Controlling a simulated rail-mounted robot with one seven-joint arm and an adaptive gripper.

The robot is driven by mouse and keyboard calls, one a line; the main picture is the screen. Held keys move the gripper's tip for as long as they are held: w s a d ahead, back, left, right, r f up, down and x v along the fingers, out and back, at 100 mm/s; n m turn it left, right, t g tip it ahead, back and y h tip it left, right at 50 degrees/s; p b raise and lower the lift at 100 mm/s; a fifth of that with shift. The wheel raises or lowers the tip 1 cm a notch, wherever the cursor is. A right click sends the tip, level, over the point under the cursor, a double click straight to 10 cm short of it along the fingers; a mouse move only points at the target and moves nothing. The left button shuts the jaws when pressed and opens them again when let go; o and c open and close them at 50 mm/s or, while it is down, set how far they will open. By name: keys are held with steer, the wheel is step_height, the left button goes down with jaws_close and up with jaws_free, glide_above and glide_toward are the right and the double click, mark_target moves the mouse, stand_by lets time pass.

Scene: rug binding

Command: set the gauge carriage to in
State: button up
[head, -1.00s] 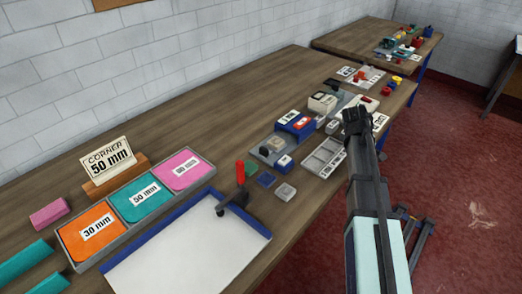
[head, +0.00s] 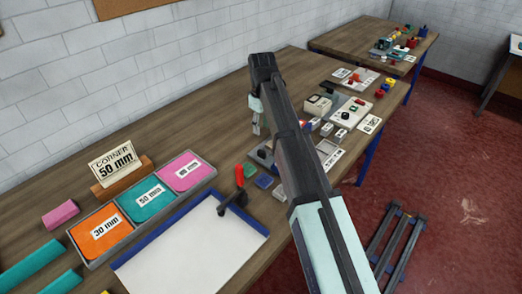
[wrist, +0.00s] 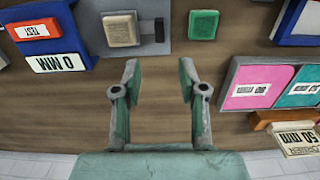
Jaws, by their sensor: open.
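My gripper (head: 257,125) is open and empty above the wooden table, behind the row of small devices. In the wrist view its two fingers (wrist: 160,72) are spread, with only bare wood between them. A grey plate (wrist: 168,46) ahead of the fingers carries a beige block (wrist: 120,29) and a dark sliding piece (wrist: 152,30); this may be the gauge, but I cannot tell for sure. My arm hides much of these in the head view.
A tray of orange, teal and pink cards (head: 143,200) and a "CORNER 50 mm" sign (head: 115,165) stand left. A green block (wrist: 203,25) is near the plate.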

mark_target(262, 151)
step_height(262, 151, down, 13)
steer(key=p, duration=0.2)
steer(key=shift+r+p, duration=0.1)
steer(key=shift+p, duration=0.3)
jaws_close()
